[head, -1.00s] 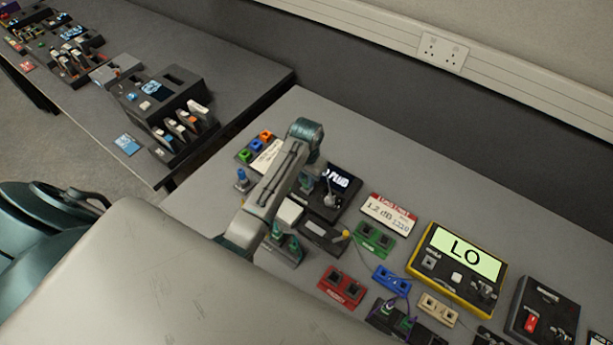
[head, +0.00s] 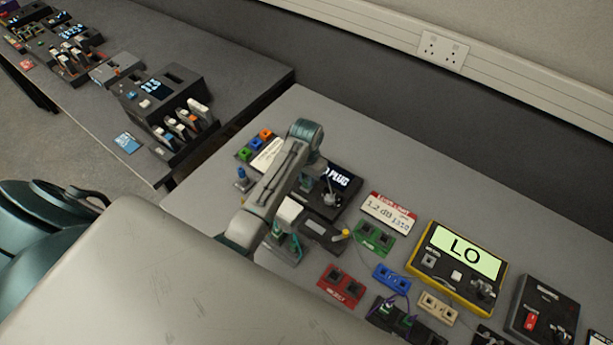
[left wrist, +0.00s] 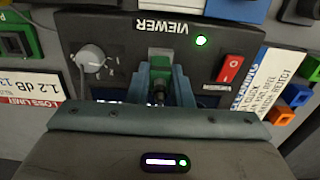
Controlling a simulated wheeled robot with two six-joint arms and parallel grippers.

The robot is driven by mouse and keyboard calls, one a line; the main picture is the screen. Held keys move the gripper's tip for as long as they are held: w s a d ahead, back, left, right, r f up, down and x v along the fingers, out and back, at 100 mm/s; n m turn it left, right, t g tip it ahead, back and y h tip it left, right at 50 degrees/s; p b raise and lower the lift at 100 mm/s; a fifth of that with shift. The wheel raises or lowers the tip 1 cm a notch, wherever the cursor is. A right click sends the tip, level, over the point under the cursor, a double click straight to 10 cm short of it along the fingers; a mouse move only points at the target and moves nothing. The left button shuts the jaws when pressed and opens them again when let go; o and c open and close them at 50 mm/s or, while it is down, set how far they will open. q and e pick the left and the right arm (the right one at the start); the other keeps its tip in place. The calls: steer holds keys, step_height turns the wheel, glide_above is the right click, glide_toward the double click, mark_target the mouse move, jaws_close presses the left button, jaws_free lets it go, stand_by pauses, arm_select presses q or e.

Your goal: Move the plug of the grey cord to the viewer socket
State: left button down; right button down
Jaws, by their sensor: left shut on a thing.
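The viewer (head: 342,176) is a dark box with a lit screen; the part I can read says "PLUG". In the left wrist view its label "VIEWER" (left wrist: 170,28) is upside down, beside a green light (left wrist: 201,40) and a red switch (left wrist: 230,68). My right gripper is not in view.
A loss card (head: 389,212), a green holder (head: 374,238), a red holder (head: 341,287) and a yellow-edged meter (head: 457,265) reading "LO" lie to the right. A cleaning card (left wrist: 270,80) is close beside the viewer. Bare table (head: 330,125) lies behind.

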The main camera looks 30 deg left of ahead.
arm_select(q)
steer(key=shift+f, duration=0.15)
steer(key=c, duration=1.2)
jaws_free()
steer(key=shift+r, duration=2.55)
steer(key=shift+r, duration=2)
